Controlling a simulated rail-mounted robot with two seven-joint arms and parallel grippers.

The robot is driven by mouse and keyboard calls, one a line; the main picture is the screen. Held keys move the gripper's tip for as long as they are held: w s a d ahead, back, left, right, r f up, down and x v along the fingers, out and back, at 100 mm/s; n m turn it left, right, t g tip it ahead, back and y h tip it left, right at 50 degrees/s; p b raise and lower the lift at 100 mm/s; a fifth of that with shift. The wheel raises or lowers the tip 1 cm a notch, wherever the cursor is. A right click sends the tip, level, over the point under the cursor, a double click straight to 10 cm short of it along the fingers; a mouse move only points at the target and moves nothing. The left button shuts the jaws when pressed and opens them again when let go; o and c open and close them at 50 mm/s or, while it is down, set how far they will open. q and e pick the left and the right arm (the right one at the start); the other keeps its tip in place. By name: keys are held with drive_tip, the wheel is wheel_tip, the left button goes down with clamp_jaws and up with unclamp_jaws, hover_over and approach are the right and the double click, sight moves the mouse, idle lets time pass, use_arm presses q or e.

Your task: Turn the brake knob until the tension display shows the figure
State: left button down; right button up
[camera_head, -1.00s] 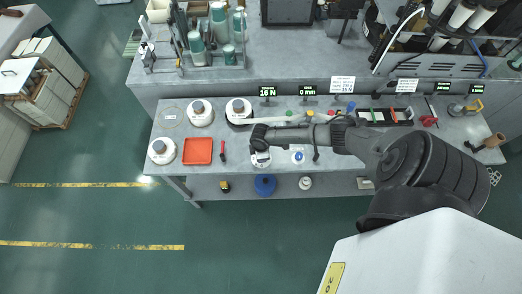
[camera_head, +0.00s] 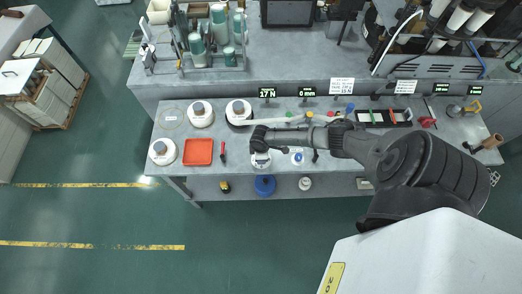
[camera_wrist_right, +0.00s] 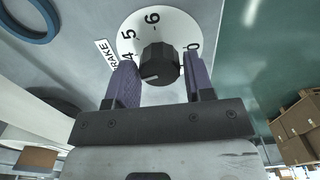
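The brake knob (camera_wrist_right: 158,64) is black with a pale pointer line. It sits on a white dial (camera_wrist_right: 128,38) with figures, beside a label partly reading "BRAKE". My right gripper (camera_wrist_right: 164,78) has one finger on each side of the knob and appears closed on it, though finger contact is partly hard to see. In the head view my right gripper (camera_head: 258,146) is over the dial (camera_head: 260,160) at the bench front. The tension display (camera_head: 267,92) reads 17 N. A white sign (camera_head: 341,86) carries small text ending in a figure in N, too small to read surely. My left gripper is out of view.
A second display (camera_head: 307,92) reads 0 mm. A red tray (camera_head: 198,152), a red-handled tool (camera_head: 223,152) and white spools (camera_head: 200,114) lie left of the dial. A blue round part (camera_head: 265,185) is on the lower shelf. The floor in front is clear.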

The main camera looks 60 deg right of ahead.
drive_tip(key=shift+o, duration=1.4)
drive_tip(key=shift+r, duration=0.25)
wheel_tip(320, 180, up, 13)
drive_tip(key=shift+r, duration=0.15)
